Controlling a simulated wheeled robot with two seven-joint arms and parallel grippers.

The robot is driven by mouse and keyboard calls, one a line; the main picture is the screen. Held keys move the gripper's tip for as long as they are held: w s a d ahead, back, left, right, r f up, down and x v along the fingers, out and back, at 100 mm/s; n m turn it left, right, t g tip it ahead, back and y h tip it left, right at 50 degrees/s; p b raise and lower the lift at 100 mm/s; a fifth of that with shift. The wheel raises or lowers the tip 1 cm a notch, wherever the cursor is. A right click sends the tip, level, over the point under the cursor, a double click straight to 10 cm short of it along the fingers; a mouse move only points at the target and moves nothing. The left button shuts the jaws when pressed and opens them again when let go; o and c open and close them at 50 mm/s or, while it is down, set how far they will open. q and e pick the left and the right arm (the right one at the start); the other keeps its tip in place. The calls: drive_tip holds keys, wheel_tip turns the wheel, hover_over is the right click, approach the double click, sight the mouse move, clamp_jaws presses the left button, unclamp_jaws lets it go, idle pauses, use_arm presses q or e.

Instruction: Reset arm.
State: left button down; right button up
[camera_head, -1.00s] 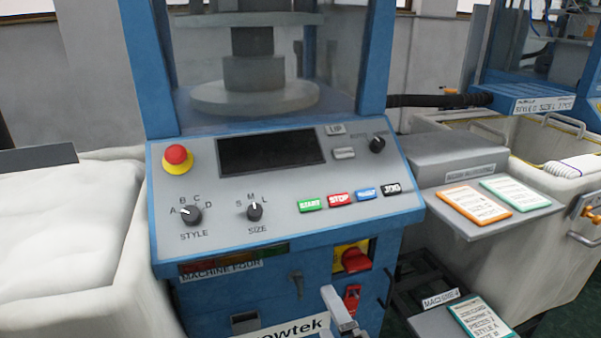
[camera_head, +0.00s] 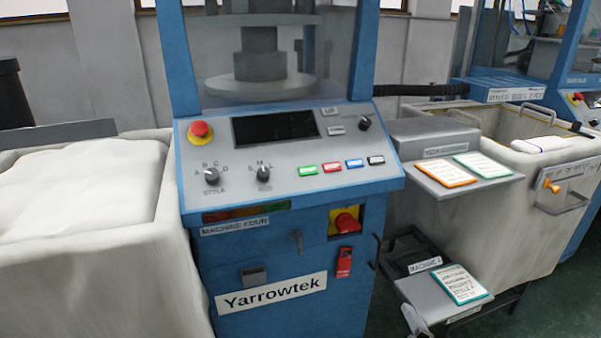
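A light grey piece (camera_head: 415,322) that looks like the tip of my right gripper shows at the bottom edge, in front of the low grey box. Most of it is cut off, so its opening cannot be told, and nothing is seen held in it. My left gripper is out of view. The blue machine marked Yarrowtek (camera_head: 270,292) stands in the middle. Its sloped panel carries a red stop knob (camera_head: 200,133), a dark screen (camera_head: 275,127), a style dial (camera_head: 212,176), a size dial (camera_head: 264,173) and a row of small coloured buttons.
A red switch on a yellow plate (camera_head: 345,221) and a red tag-like piece (camera_head: 344,262) are on the machine's front. A bin of white fabric (camera_head: 185,270) stands left. A shelf with cards (camera_head: 493,182) and a pale bin (camera_head: 560,225) stand right. Green floor shows lower right.

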drive_tip(key=s+d+f+m+g+y, duration=0.1)
drive_tip(key=s+d+f+m+g, duration=0.2)
drive_tip(key=s+m+g, duration=0.35)
drive_tip(key=s+d+f+m+g, duration=0.3)
drive_tip(key=s+g, duration=0.1)
drive_tip(key=s, duration=0.6)
drive_tip(key=w+a+f+t+y+p, duration=0.2)
drive_tip(key=w+a+t+y, duration=0.1)
drive_tip(key=w+a+t, duration=0.3)
drive_tip(key=shift+w+a+t, duration=0.15)
drive_tip(key=shift+a+t, duration=0.35)
drive_tip(key=shift+t, duration=0.05)
